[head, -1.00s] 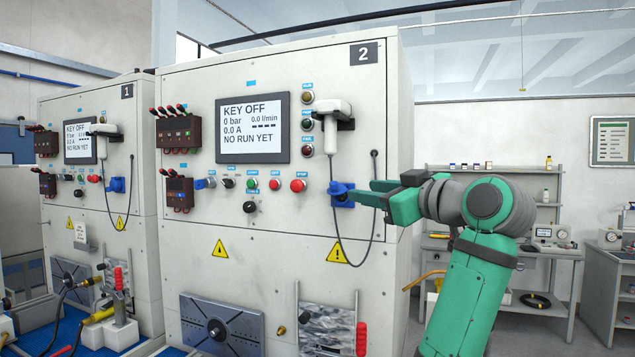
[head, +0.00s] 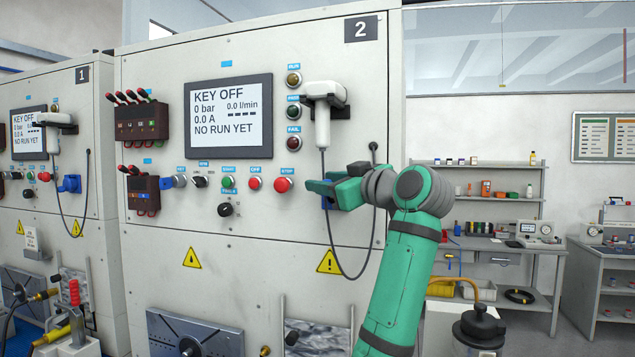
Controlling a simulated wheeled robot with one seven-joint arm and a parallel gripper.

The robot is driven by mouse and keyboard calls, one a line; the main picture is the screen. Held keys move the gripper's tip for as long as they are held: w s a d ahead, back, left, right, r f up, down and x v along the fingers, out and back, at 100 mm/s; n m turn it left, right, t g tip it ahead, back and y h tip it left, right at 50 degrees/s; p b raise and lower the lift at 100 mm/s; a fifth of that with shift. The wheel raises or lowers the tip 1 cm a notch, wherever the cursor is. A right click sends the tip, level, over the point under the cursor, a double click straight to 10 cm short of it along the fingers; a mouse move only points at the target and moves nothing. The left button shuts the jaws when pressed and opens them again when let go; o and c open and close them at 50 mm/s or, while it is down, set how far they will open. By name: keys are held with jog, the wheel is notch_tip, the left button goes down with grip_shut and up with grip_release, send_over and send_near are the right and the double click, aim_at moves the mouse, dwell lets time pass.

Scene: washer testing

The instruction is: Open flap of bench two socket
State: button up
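Bench two (head: 255,60) carries the blue socket (head: 327,202) at the right side of its panel, below the white handheld unit. My gripper (head: 326,190) is right in front of the socket and hides most of it. Its two green fingers look spread apart, one left and one right, with a bit of blue showing between and below them. The socket's flap is hidden behind the fingers, so I cannot tell its position or whether they touch it.
The white handheld unit (head: 322,120) hangs just above my gripper. Its dark cable (head: 338,262) loops down behind and below my gripper. The red stop button (head: 283,184) is close on the left. Bench one (head: 95,130) stands further left.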

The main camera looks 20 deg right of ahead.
jog(key=shift+x, duration=1.5)
jog(key=shift+a, duration=0.1)
grip_shut()
jog(key=shift+a, duration=0.1)
